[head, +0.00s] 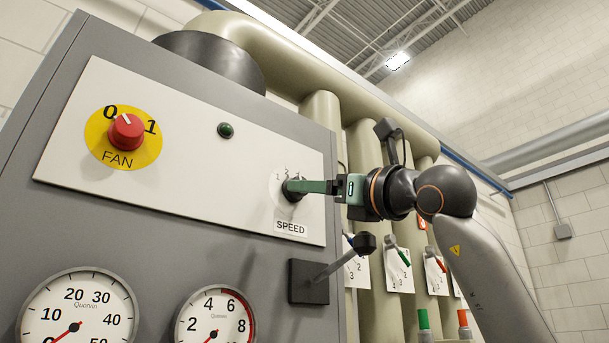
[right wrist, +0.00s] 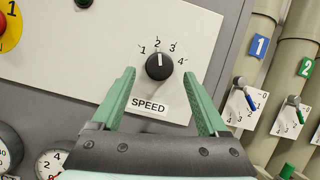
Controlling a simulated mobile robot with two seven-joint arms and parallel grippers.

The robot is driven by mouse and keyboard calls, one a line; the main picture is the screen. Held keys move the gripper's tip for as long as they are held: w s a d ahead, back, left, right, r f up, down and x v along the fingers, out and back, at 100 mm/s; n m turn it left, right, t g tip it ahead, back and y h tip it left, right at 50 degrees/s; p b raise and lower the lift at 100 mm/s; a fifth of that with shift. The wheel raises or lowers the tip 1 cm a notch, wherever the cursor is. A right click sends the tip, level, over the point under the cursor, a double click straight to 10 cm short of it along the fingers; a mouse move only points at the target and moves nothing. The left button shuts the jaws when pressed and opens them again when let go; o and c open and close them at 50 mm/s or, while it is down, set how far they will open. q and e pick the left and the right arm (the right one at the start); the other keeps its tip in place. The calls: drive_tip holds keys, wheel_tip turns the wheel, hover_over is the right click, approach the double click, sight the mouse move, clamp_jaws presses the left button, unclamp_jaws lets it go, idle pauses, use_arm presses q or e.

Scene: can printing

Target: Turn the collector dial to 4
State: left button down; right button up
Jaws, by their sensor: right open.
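The black SPEED dial (head: 293,190) sits on the white panel, with numbers 1 to 4 printed around it. In the right wrist view the dial (right wrist: 159,67) has its white pointer line upright, at the 2. No label reading "collector" shows. My right gripper (head: 308,187) reaches in from the right in the head view, its green fingers at the dial and hiding part of it. In the right wrist view the gripper (right wrist: 160,76) is open, with one finger on each side of the dial and a visible gap on both sides. My left gripper is not in view.
A red FAN knob (head: 126,132) on a yellow disc is at the panel's left, pointing near 0. A dark green button (head: 226,130) is above the dial. A black lever (head: 340,262) juts out below my right gripper. Pipes with numbered valves (head: 398,262) stand right.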

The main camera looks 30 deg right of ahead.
drive_tip(key=p+x, duration=0.1)
drive_tip(key=x, duration=0.2)
drive_tip(key=shift+w+r, duration=0.15)
drive_tip(key=shift+w, duration=0.1)
drive_tip(key=shift+s, duration=0.1)
clamp_jaws()
idle(0.4)
